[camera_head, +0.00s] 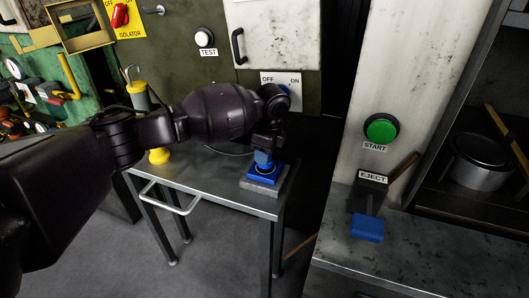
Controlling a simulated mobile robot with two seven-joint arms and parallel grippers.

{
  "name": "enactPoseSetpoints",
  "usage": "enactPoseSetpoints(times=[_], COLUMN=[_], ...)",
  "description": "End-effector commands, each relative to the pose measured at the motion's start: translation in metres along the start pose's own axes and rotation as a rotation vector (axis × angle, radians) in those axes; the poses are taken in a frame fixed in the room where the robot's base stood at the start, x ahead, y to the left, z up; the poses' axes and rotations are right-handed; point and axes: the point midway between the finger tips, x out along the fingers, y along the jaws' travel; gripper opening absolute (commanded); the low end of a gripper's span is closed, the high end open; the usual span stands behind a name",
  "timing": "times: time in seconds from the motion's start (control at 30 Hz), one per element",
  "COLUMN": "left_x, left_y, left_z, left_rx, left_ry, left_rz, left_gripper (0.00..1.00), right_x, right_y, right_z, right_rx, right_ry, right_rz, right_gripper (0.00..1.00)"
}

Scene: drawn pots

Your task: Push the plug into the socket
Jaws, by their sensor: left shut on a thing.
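The blue socket (259,178) sits on a grey block near the right end of the metal table (215,178). A lighter blue plug (263,157) is upright directly above the socket, at its mouth. I cannot tell how deep it sits in the socket. My left gripper (264,147) points down and is shut on the plug from above; its fingers are small and dark, and partly hidden by the wrist. A thin dark cable (232,153) shows behind my arm near the plug. My right gripper is not in view.
A yellow-based item (159,155) stands at the table's left end. An OFF/ON switch panel (280,79) is on the wall behind my wrist. Right of the table are a green START button (380,129) and a blue-ended EJECT lever (367,228). The table's front is clear.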

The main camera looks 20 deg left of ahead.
Motion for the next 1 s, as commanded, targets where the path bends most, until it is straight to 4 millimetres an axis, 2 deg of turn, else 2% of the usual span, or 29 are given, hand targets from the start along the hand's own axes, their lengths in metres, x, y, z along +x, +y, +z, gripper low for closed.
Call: enactPoseSetpoints(times=[1.0], left_x=[0.0042], left_y=[-0.0001], left_z=[-0.0005], left_rx=[0.0], left_ry=[0.0], left_rz=[0.0], left_gripper=[0.12], right_x=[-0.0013], right_y=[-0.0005], right_z=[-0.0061], right_rx=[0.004], right_ry=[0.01], right_rz=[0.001], right_gripper=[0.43])
